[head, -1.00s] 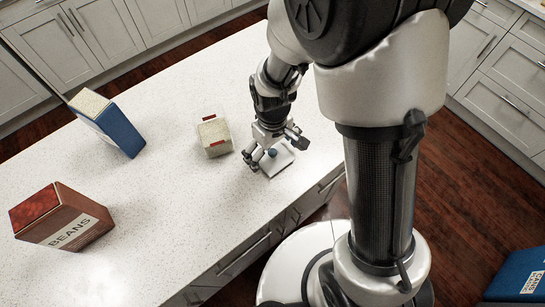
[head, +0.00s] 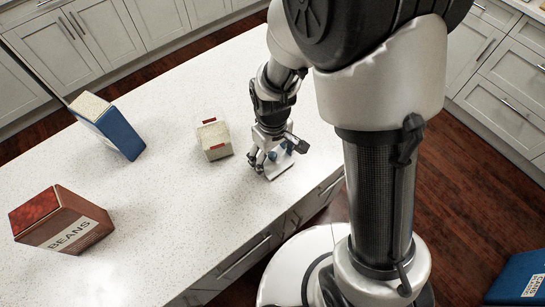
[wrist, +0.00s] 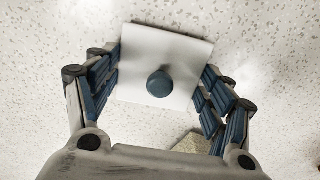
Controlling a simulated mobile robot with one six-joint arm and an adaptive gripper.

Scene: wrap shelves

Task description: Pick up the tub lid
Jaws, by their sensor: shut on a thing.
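The tub lid (wrist: 140,50) is a flat white square plate with a round blue knob (wrist: 159,84) in its middle. In the wrist view it lies between the fingers of my gripper (wrist: 160,68), which is shut on its left and right edges. The knob is not touched by the fingers. In the head view my gripper (head: 269,160) is at the lid (head: 283,171), close to the front edge of the counter, and hides part of it. I cannot tell whether the lid is clear of the counter.
On the white counter (head: 185,210) a cream box with red marks (head: 214,142) stands just left of my gripper. A blue box (head: 118,130) and a brown beans box (head: 68,228) stand farther left. A blue box (head: 520,277) is at the lower right, off the counter.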

